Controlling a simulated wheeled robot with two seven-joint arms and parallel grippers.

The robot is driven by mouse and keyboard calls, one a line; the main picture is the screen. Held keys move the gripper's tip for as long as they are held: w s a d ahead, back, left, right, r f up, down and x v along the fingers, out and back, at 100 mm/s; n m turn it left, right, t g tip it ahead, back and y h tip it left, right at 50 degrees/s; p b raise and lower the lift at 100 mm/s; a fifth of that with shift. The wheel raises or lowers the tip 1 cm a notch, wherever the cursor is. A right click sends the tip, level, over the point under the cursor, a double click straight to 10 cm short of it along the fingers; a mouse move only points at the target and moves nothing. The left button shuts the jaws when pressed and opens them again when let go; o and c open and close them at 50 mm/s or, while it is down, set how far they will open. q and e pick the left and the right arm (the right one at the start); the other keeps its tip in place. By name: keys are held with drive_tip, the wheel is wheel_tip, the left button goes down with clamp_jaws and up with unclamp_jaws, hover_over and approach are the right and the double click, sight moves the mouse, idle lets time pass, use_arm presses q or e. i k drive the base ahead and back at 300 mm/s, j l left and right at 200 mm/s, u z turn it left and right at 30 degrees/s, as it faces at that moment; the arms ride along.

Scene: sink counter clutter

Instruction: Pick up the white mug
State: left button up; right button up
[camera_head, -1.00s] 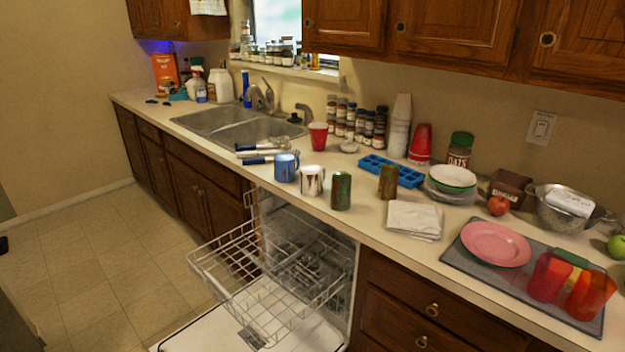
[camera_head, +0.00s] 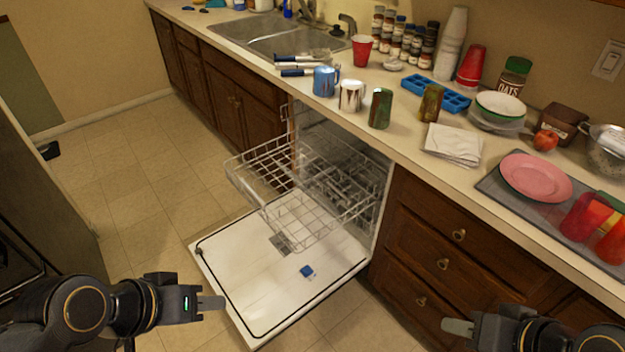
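The white mug (camera_head: 350,95), with brown drip-like marks, stands upright on the counter above the open dishwasher. A blue mug (camera_head: 324,81) stands close on its left and a green-brown mug (camera_head: 381,108) on its right. My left gripper (camera_head: 211,303) is at the lower left, over the floor beside the dishwasher door, far from the mug. My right gripper (camera_head: 459,328) is at the lower right, in front of the drawers. Both look empty, but I cannot tell the gap between the fingers of either one.
The dishwasher door (camera_head: 230,290) lies open, with its wire rack (camera_head: 300,190) pulled out below the counter edge. A blue ice tray (camera_head: 445,95), another brown-green mug (camera_head: 431,101), napkins (camera_head: 453,145) and a red cup (camera_head: 362,50) are nearby. The sink (camera_head: 280,35) lies behind left.

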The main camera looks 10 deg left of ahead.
sight(350, 96)
drive_tip(key=i+l, duration=0.25)
drive_tip(key=i+l+u, duration=0.15)
drive_tip(key=u, duration=0.25)
drive_tip(key=i+l+u, duration=0.1)
drive_tip(key=u, duration=0.3)
drive_tip(key=l+u, duration=0.25)
drive_tip(key=u, duration=0.15)
drive_tip(key=i+l+u, duration=0.35)
drive_tip(key=l+u, duration=0.15)
drive_tip(key=l, duration=0.1)
